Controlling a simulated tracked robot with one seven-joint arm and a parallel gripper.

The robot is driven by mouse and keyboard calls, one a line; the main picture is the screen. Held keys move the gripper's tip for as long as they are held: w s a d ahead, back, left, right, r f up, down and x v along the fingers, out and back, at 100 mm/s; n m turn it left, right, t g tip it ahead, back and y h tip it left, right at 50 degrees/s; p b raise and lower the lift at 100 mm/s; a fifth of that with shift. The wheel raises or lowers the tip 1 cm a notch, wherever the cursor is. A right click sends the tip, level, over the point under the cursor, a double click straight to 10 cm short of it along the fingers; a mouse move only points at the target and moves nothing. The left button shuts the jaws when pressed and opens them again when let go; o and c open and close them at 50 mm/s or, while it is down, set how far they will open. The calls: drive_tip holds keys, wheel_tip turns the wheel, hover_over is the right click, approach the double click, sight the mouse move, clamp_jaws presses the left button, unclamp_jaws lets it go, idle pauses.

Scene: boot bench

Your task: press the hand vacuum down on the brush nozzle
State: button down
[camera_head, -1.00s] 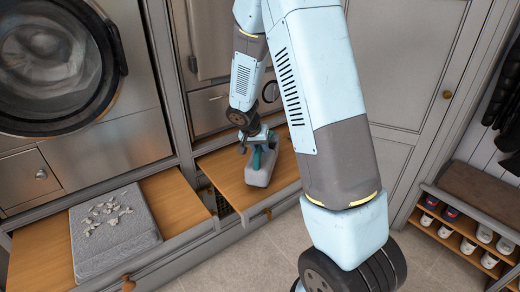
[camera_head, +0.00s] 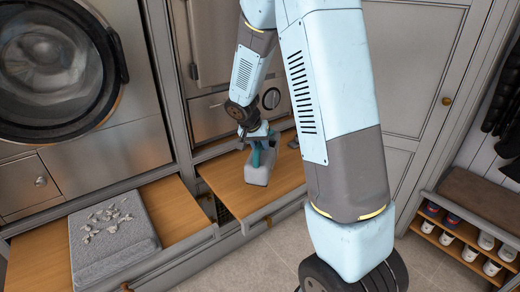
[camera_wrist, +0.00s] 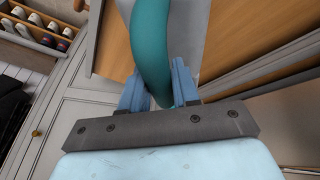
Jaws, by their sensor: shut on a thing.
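The hand vacuum has a grey body (camera_head: 257,174) and a teal handle (camera_wrist: 153,45). In the head view it is over the right pull-out board (camera_head: 240,197), upright or nearly so; I cannot tell whether it touches the board. My gripper (camera_head: 258,138) is above it, shut on the teal handle, with the blue fingers (camera_wrist: 160,88) on both sides in the wrist view. A small dark thing (camera_head: 293,143) at the back right of the board may be the brush nozzle, partly hidden by my arm.
A grey cushion (camera_head: 95,260) with pale scraps (camera_head: 105,219) lies on the left pull-out board (camera_head: 170,215). A washing machine (camera_head: 45,70) stands behind it. A shoe bench (camera_head: 470,200) is at the right. Bare wood lies around the vacuum.

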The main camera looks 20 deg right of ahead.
drive_tip(key=shift+r, duration=1.35)
